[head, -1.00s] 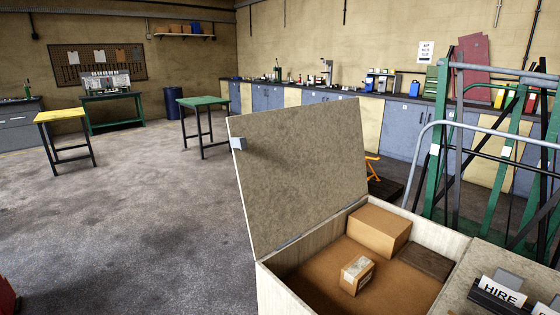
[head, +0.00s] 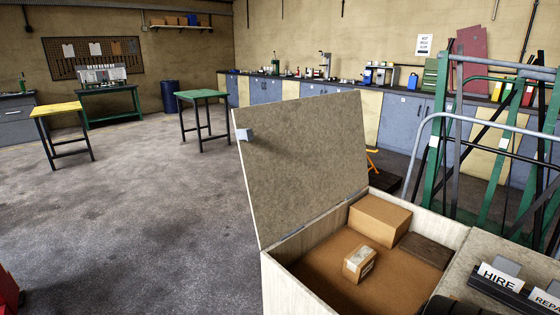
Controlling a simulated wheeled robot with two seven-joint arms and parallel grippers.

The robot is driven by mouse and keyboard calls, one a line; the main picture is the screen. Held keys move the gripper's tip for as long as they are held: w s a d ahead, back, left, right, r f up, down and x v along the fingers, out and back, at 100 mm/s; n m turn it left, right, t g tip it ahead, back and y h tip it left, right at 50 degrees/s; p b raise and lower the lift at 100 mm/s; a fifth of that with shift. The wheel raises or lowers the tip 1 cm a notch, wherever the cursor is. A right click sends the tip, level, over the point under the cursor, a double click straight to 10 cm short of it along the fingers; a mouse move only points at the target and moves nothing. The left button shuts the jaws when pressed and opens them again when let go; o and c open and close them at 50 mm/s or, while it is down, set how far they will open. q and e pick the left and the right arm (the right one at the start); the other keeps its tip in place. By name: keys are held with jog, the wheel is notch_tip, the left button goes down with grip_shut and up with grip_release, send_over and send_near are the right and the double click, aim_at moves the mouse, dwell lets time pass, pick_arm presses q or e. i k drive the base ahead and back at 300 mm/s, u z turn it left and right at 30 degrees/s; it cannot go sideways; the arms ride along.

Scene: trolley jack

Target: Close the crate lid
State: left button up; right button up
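The crate (head: 284,284) is a pale wooden box at the lower right of the head view. Inside the crate are a large cardboard box (head: 380,222), a small taped carton (head: 359,264) and a flat dark brown piece (head: 425,250). Neither of my grippers can be made out. The crate's near end is cut off by the picture's bottom edge.
A bench top with a HIRE sign (head: 500,277) adjoins the crate's right side. A dark shape (head: 445,306) shows at the bottom edge there. Green and grey racks (head: 435,150) stand behind. Open floor (head: 150,220) lies left of the lid.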

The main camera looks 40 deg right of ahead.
aim_at(302, 158)
jog(key=i, duration=3.5)
jog(key=z, duration=3.6)
